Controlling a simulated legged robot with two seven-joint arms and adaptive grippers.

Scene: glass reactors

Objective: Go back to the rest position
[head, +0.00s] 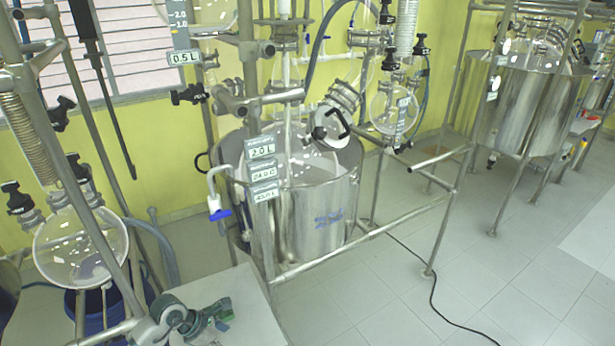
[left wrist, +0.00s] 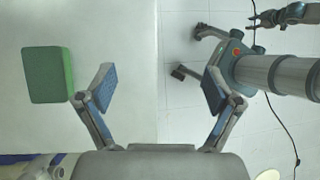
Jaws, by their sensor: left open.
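My left gripper (head: 212,314) is low in the head view, over the corner of a white table (head: 255,310). In the left wrist view my left gripper (left wrist: 158,85) is open, its two blue-padded fingers wide apart with nothing between them. A green block (left wrist: 47,75) lies on the white table, left of the left finger and apart from it. In the head view the gripper covers most of that spot. My right gripper (left wrist: 285,14) shows small at the top right of the left wrist view; its finger state is unclear. It is not in the head view.
A steel reactor vessel (head: 318,218) stands in a pipe frame behind the table. A round glass flask (head: 80,250) hangs on a frame at the left. Another steel vessel (head: 530,105) stands far right. A black cable (head: 432,290) crosses the otherwise open tiled floor.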

